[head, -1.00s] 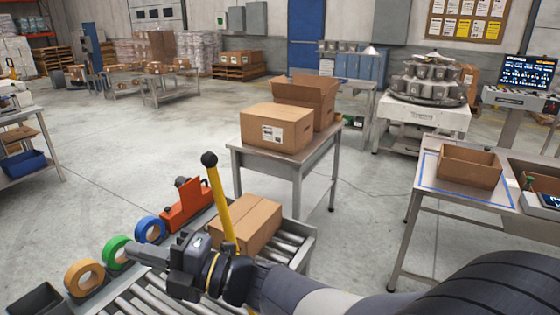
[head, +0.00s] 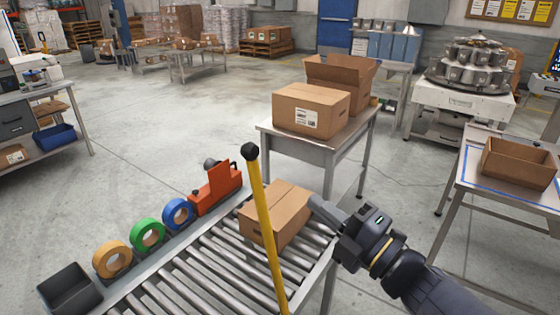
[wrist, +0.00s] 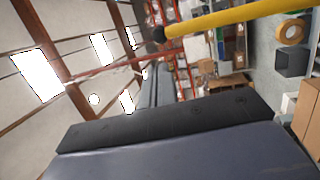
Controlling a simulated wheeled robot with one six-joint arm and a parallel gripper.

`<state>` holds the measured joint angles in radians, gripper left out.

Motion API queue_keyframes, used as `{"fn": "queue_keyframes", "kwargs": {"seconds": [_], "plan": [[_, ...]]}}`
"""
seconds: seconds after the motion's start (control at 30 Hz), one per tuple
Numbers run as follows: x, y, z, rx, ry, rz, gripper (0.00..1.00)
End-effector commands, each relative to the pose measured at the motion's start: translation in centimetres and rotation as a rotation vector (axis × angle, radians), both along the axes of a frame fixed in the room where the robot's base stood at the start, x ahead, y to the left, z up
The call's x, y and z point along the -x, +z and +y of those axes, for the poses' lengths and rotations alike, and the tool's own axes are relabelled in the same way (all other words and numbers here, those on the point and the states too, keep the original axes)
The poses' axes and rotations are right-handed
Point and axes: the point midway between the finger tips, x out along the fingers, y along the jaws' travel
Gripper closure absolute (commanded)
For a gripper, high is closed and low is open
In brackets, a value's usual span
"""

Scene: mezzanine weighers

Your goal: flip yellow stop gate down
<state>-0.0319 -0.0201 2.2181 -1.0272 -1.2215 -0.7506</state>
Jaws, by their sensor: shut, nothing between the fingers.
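The yellow stop gate lever (head: 265,225) stands nearly upright with a slight tilt, its black knob (head: 250,151) at the top, in front of the roller conveyor. It also shows in the wrist view as a yellow bar (wrist: 230,17) across the top. My gripper (head: 318,203) is shut and empty, to the right of the lever and apart from it. Its tips overlap the right edge of the carton on the conveyor in the picture; I cannot tell whether they touch. The lever's lower end is out of the head view.
A closed carton (head: 276,213) sits on the roller conveyor (head: 205,277). Along its far side are an orange tape dispenser (head: 216,188), tape rolls (head: 147,234) and a black bin (head: 69,288). A steel table (head: 318,150) with two cartons stands behind.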

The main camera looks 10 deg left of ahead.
Motion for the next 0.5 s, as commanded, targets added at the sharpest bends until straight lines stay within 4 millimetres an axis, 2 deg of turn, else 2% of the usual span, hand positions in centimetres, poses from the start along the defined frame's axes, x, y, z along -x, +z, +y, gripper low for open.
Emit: {"fn": "queue_keyframes", "kwargs": {"seconds": [0.33,0.5], "plan": [[-0.1,0.1,0.2,0.0,0.001,0.0,1.0],[-0.9,0.5,1.5,-0.001,0.004,0.001,1.0]]}}
